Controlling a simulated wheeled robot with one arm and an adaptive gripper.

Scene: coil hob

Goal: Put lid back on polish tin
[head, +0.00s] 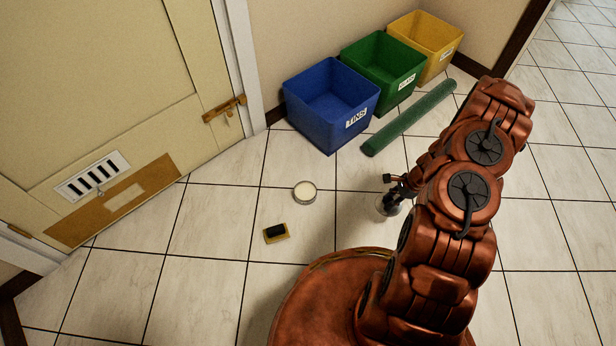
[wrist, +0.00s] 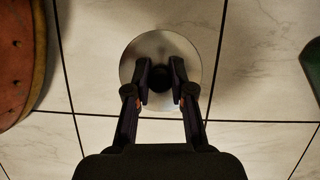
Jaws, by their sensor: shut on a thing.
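The polish tin (head: 304,192) stands open on the tiled floor in the head view, a shallow round metal tin with pale cream contents. The lid is a round silvery disc with a dark knob; it shows in the wrist view (wrist: 191,50) and partly in the head view (head: 381,207). My gripper (wrist: 160,80) is shut on the lid's knob, with one finger on each side. In the head view my gripper (head: 393,194) is to the right of the tin, partly hidden by my arm. I cannot tell whether the lid touches the floor.
A small yellow block with a black top (head: 276,233) lies left of and nearer than the tin. Blue (head: 331,105), green (head: 383,60) and yellow (head: 425,40) bins line the wall, with a green roll (head: 409,117) before them. A cream door (head: 100,90) is at left.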

